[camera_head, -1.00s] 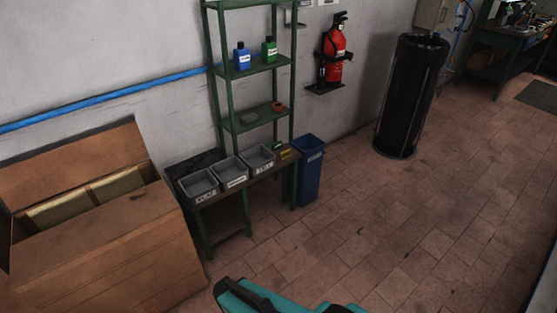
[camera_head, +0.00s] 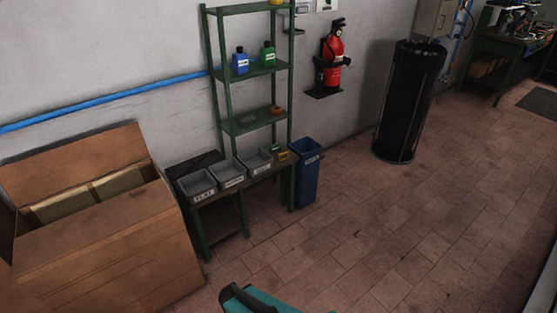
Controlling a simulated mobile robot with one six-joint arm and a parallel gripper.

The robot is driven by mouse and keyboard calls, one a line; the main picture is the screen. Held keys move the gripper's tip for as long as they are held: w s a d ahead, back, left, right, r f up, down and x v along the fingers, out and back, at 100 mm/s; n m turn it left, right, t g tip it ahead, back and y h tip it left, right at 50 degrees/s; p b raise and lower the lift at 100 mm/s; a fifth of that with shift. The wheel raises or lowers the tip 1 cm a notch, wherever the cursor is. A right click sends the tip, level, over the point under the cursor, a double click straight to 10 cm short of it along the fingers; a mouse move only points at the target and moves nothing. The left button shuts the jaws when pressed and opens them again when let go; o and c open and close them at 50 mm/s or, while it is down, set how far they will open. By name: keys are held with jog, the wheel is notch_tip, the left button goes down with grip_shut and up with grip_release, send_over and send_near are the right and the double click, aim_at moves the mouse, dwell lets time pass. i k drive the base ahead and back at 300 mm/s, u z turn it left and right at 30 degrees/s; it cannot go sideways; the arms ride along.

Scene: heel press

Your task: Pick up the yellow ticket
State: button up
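No yellow ticket can be made out for certain. A small yellow item (camera_head: 283,155) sits at the right end of the low green bench, beside the grey bins; it is too small to tell what it is. Another bit of yellow (camera_head: 276,2) shows at the top edge of the picture, on the upper shelf. My gripper is not in view; only a teal and black part, likely of my arm, shows at the bottom edge, well short of the bench.
The bench holds labelled grey bins (camera_head: 231,173) under a green shelf rack (camera_head: 254,124) with bottles. A blue waste bin (camera_head: 307,175) stands right of it. A large open cardboard box (camera_head: 105,250) is at left. A black cylinder (camera_head: 409,105) stands farther right. The tiled floor (camera_head: 390,230) is clear.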

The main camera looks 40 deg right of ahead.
aim_at(284, 155)
jog(key=z, duration=0.1)
jog(key=i, duration=0.95)
jog(key=u, duration=0.05)
